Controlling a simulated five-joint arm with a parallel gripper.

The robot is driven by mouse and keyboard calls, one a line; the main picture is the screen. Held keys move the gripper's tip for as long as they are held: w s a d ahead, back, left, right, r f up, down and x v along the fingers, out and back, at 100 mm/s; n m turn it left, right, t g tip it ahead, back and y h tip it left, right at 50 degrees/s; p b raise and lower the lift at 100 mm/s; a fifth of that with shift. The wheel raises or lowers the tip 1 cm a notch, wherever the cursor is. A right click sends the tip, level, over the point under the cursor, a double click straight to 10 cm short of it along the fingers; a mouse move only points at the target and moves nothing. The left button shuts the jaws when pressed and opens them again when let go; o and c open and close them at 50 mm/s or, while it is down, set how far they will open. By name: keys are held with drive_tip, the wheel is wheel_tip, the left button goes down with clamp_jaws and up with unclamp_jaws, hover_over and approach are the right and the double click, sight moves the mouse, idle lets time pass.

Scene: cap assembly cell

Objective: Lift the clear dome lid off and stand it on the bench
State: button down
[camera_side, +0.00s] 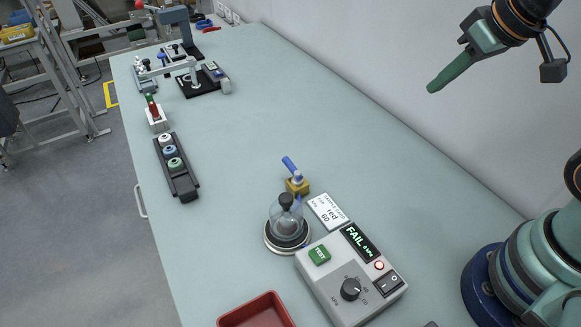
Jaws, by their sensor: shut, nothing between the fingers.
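The clear dome lid (287,219) with a black knob on top sits upright on a round base (270,243) with a pale rim, near the middle front of the bench. Something dark shows through or under the dome; I cannot tell what it is. My gripper (432,89) is at the upper right, high above the bench and well apart from the dome. Its green fingers are shut together with nothing between them. The bench (330,130) is pale grey-green.
A grey tester (335,290) reading FAIL stands right of the dome, close to it. A label card (328,211) and a yellow block with a blue lever (297,185) lie behind. A red tray (262,301) is in front. A black rack (183,185) stands left. The middle bench is clear.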

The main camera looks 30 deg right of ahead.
unclamp_jaws()
idle(0.3)
drive_tip(key=shift+a, duration=0.1)
drive_tip(key=n+g, duration=0.6)
drive_tip(key=n, duration=1.6)
approach(286, 197)
wheel_tip(286, 197, down, 12)
drive_tip(key=shift+s+r, duration=0.15)
